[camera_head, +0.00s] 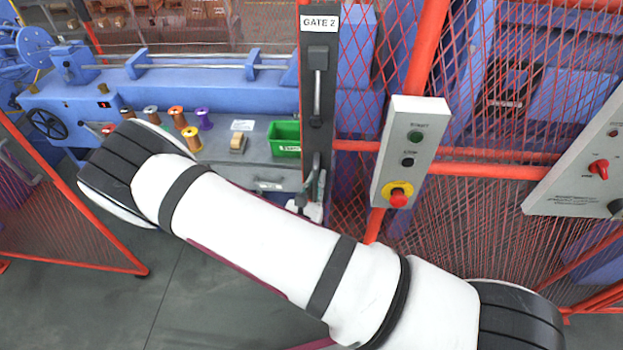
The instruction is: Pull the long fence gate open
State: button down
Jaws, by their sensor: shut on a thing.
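The fence gate (358,105) is a red mesh panel right of centre, with a dark upright edge strip (319,60) labelled "GATE 2". A grey vertical handle (318,95) is on the strip. Left of the strip, the machine bench shows without mesh in front of it. My gripper (314,186) shows only in small part at the strip's lower end, behind my white arm. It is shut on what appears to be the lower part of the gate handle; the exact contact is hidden.
A grey start/stop box (410,150) hangs on a red post (428,45) right of the gate. Another control panel (590,165) is at far right. A red mesh panel (60,215) stands at left. Spools and a green bin (284,138) sit on the bench. Grey floor (190,290) is clear.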

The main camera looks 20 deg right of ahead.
jog(key=shift+d, duration=0.15)
jog(key=c, duration=1.6)
grip_release()
jog(key=v, duration=1.2)
